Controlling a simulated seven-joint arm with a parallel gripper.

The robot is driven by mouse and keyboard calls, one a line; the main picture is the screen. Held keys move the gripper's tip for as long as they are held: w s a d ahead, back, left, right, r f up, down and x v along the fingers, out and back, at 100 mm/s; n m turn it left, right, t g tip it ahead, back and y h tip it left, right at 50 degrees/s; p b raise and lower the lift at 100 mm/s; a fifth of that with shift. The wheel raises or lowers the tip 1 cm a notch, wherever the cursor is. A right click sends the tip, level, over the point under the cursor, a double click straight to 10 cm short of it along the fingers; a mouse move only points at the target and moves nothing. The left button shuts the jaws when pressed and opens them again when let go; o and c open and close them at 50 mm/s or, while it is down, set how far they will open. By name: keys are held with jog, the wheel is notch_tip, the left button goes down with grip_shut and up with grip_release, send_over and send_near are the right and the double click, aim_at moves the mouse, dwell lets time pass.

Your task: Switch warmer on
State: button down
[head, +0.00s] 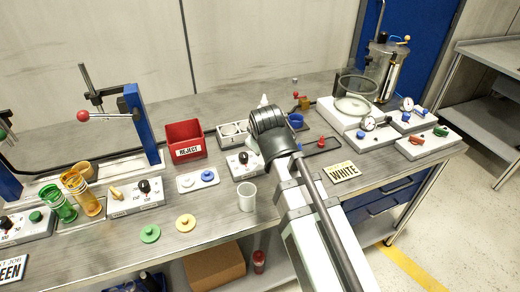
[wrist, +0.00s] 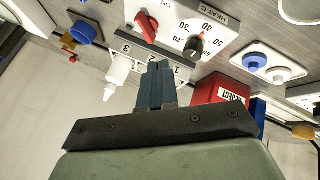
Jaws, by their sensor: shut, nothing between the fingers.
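The warmer appears to be the white box marked HEAT C (wrist: 225,20) at the top of the wrist view. It carries a red switch lever (wrist: 147,27) and a black dial knob (wrist: 194,46) with a scale around it. In the head view the box (head: 240,174) stands mid-bench, partly behind my arm; its red lever is hidden there. My gripper (wrist: 158,68) is shut and empty in the wrist view. Its fingertips show over the numbered grey rack (wrist: 128,48), apart from the lever in the picture. In the head view my wrist hides the fingers.
A red REJECT bin (head: 185,140) stands left of the warmer. A white dropper bottle (wrist: 117,75) is close beside my fingers. A tray with blue and white buttons (head: 198,180) and a pale cup (head: 247,197) are nearby. Other knob boxes (head: 137,197) stand left.

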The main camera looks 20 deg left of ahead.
jog(key=shift+x, duration=5)
jog(key=shift+w+a+m+t+h, duration=0.15)
jog(key=shift+m+h, duration=0.2)
jog(key=shift+m, duration=0.25)
jog(key=shift+w+a+m+t+h, duration=0.1)
jog(key=shift+a+m+t+h, duration=0.1)
jog(key=shift+m+h, duration=0.3)
jog(key=m, duration=0.1)
jog(key=m+h, duration=0.1)
jog(key=shift+w+a+m, duration=0.3)
jog(key=shift+a, duration=0.1)
jog(key=m+h, duration=0.2)
jog(key=shift+w+a+m, duration=0.2)
jog(key=shift+w+m, duration=0.1)
jog(key=m+h, duration=0.1)
jog(key=m, duration=0.1)
jog(key=w+m+h, duration=0.1)
jog(key=m, duration=0.1)
jog(key=shift+w+h, duration=0.1)
jog(key=shift+h, duration=0.15)
jog(key=shift+w, duration=0.3)
